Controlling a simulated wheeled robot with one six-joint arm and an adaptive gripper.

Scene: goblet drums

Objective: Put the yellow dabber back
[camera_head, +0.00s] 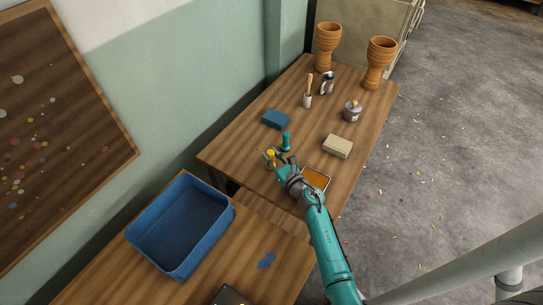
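The yellow dabber (270,154) shows as a small yellow shape at my gripper's fingertips, near the left edge of the far wooden table. My gripper (276,158) reaches in from the lower right, low over the table top. Its fingers hide part of the dabber. I cannot tell whether they are closed on it or only around it, nor whether it touches the table. A teal dabber (286,141) stands upright just behind my gripper. A shallow tray with orange inside (316,179) lies to the right, partly behind my arm.
A blue block (276,119), a beige block (338,147), a metal can (352,111), a cup with a brush (308,101) and a dark-and-silver item (327,83) stand around. Two goblet drums (328,46) (379,62) are at the back. A blue bin (180,225) sits on the near table.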

